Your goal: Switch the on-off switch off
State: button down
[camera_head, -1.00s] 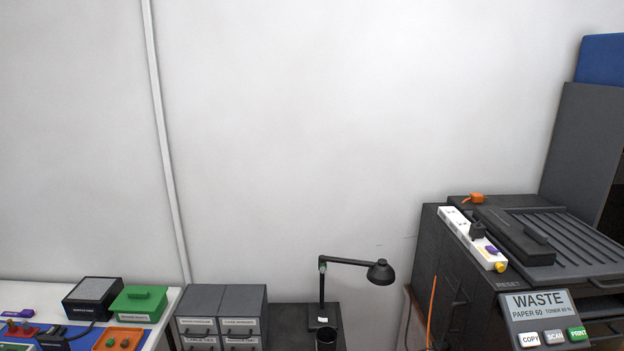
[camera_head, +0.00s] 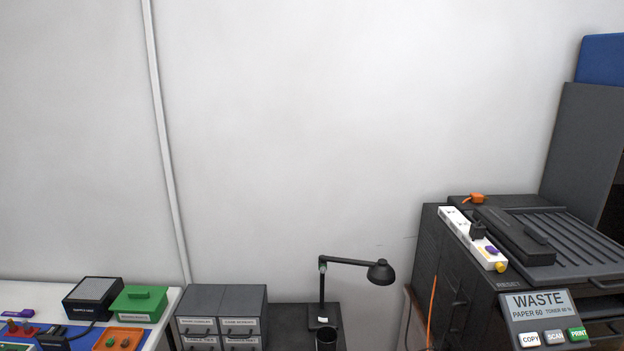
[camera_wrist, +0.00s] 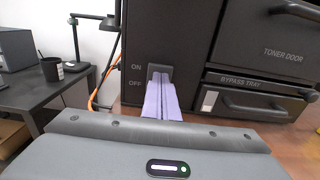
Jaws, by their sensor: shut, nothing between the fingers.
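The black printer (camera_wrist: 180,30) fills the middle of the wrist view. Its on-off switch (camera_wrist: 160,70) is a dark rocker on the front panel, beside the labels ON, above, and OFF, below. My gripper (camera_wrist: 160,76) is shut and empty. Its light purple fingertips are at the lower part of the switch and hide some of it. I cannot tell whether they touch it, or which way the rocker is set. In the head view the printer (camera_head: 428,255) stands at the right; neither the switch nor my gripper shows there.
The bypass tray (camera_wrist: 255,101) and toner door (camera_wrist: 285,45) are right of the switch. An orange cable (camera_wrist: 101,88) hangs left of the printer. A dark desk with a mug (camera_wrist: 52,69) and lamp (camera_head: 380,272) is further left. A power strip (camera_head: 455,222) lies on the printer.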

jog(key=shift+w, duration=0.8)
dwell(0.4)
jog(key=shift+s, duration=0.15)
jog(key=shift+s, duration=1)
jog(key=shift+s, duration=0.1)
dwell(0.5)
jog(key=shift+s+d, duration=0.1)
jog(key=shift+s, duration=1.8)
jog(key=s, duration=1.3)
jog(key=shift+s+d, duration=0.2)
jog(key=shift+s, duration=0.2)
jog(key=shift+f, duration=0.1)
